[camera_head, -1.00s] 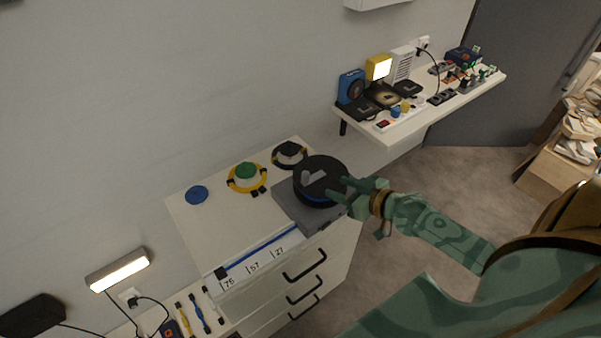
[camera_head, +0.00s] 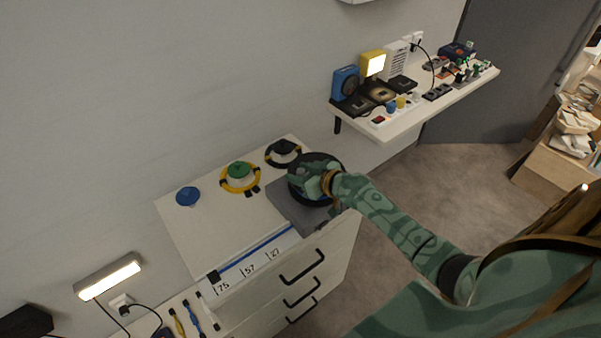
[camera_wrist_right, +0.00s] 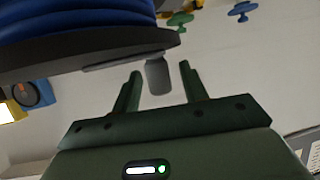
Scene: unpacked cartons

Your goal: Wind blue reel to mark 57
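The blue reel (camera_head: 331,165) has dark flanges and sits on a grey base (camera_head: 283,197) on the white cabinet top. In the wrist view its blue winding (camera_wrist_right: 85,14) fills the upper left, with a grey crank knob (camera_wrist_right: 157,75) below. My right gripper (camera_head: 310,180) is over the reel in the head view, covering its knob. In the wrist view my right gripper (camera_wrist_right: 160,72) is open, with the knob between its fingers and gaps on both sides. A blue strip (camera_head: 255,253) runs left to a black end (camera_head: 213,276) near mark 75; mark 57 (camera_head: 250,270) is further right. My left gripper is out of view.
A green knob with a yellow ring (camera_head: 240,176), a black round item (camera_head: 283,152) and a blue knob (camera_head: 187,196) stand behind or left of the reel. A shelf (camera_head: 425,118) with devices is at the back right. Drawer handles (camera_head: 302,267) project from the cabinet front.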

